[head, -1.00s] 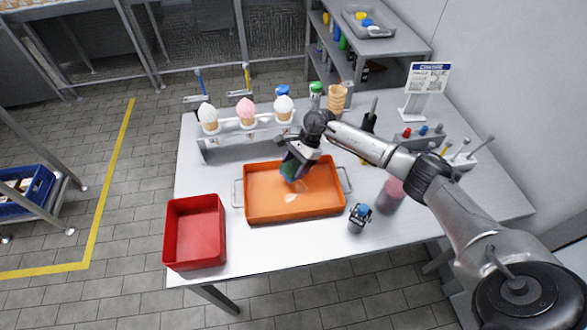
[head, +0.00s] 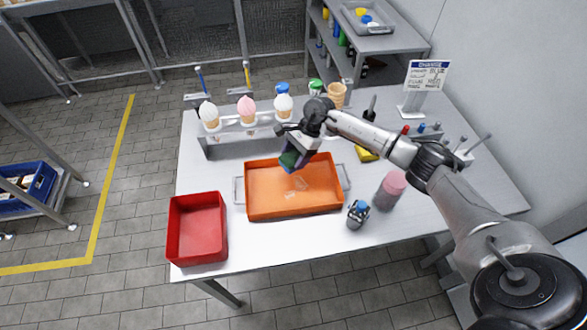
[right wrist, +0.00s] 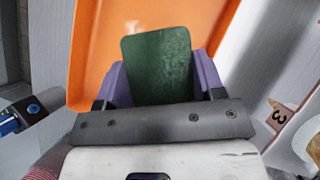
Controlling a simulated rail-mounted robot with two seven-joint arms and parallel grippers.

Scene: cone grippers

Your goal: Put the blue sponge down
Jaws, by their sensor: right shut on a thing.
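The blue sponge (head: 289,161) hangs in my right gripper (head: 294,151), above the back edge of the orange tray (head: 258,208). In the right wrist view, its dark green scouring face (right wrist: 158,68) shows between the purple fingers of the same gripper (right wrist: 160,85), which are shut on it. The orange tray floor (right wrist: 98,45) lies beyond it, with a gap that I cannot measure. My left gripper is not in view.
A red bin (head: 197,230) stands left of the tray. A cone rack (head: 235,145) with ice cream cones stands behind it. A small blue-topped bottle (head: 358,213) and a pink cup (head: 390,189) stand to the right. A yellow thing (head: 367,154) lies behind the cup.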

